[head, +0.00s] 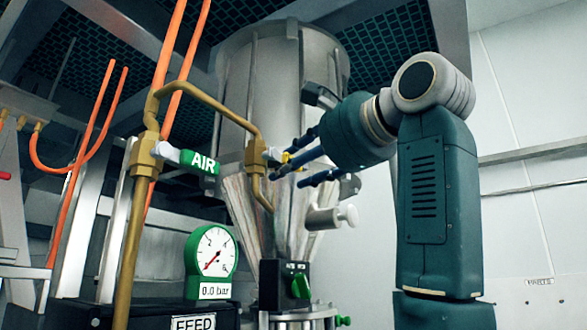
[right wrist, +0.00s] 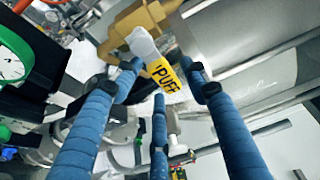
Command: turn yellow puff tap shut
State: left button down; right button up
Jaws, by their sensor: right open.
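The yellow puff tap handle (right wrist: 166,80), marked PUFF, shows in the right wrist view, running from a white hub (right wrist: 143,44) on a brass valve body (right wrist: 125,22). In the head view only a small yellow part of the handle (head: 286,157) shows beside the brass valve body (head: 256,158); the blue fingers hide the rest. My right gripper (head: 296,161) is open, with its blue fingers spread around the handle. In the right wrist view one finger of this gripper (right wrist: 164,72) is left of the handle, one right and one below. I cannot tell whether any finger touches it. My left gripper is not in view.
A green AIR tap handle (head: 200,161) is on the brass pipe to the left. A gauge (head: 212,254) reading 0.0 bar stands below it. A steel hopper (head: 270,80) is behind the taps. A black box with a green knob (head: 300,287) is below.

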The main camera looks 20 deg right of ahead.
jog(key=v, duration=0.7)
jog(key=shift+s, duration=0.3)
jog(key=shift+d, duration=0.15)
